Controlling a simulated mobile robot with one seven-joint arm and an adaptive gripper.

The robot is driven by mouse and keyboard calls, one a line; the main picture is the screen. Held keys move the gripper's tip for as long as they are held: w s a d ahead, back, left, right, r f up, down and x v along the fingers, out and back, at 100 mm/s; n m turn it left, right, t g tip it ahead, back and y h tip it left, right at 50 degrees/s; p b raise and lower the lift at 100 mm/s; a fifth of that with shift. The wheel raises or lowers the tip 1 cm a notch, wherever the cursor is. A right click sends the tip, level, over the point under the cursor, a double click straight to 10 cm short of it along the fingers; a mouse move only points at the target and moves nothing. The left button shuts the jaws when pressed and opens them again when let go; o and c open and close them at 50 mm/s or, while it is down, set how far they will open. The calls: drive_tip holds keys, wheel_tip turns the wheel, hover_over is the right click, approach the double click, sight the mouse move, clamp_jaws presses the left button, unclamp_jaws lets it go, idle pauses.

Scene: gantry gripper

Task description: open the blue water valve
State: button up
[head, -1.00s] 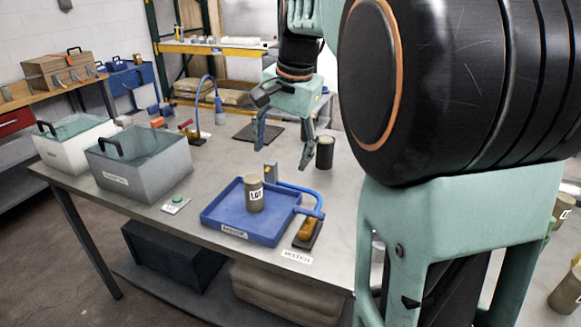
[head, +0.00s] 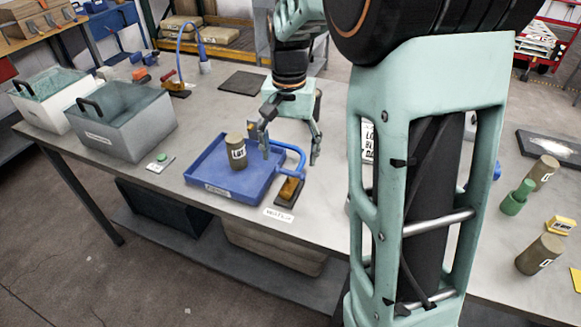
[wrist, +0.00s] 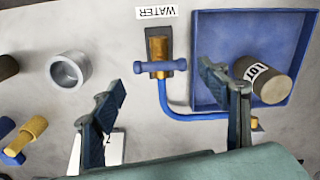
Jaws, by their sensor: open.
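The water valve (head: 289,189) has a brass body on a dark base at the table's front edge, just right of the blue tray (head: 203,194). In the wrist view its blue bar handle (wrist: 160,66) lies crosswise over the brass body (wrist: 159,46), and a blue hose (wrist: 190,113) curves from it to the tray. A WATER label (wrist: 157,13) lies beside it. My gripper (head: 290,157) is open and empty above and behind the valve. In the wrist view the handle shows between and beyond the fingers, apart from them.
A labelled can (head: 237,153) stands in the tray. A grey bin (head: 125,125), a green button (head: 161,157) and another valve with a hose (head: 174,86) stand to the left. In the wrist view, a grey cup (wrist: 68,70) and brass parts (wrist: 26,137) lie left of my fingers.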

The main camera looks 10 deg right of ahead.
sight(290, 171)
wheel_tip(290, 171, down, 5)
drive_tip(key=shift+f, duration=0.15)
drive_tip(key=c, duration=0.9)
drive_tip(key=shift+o, duration=0.2)
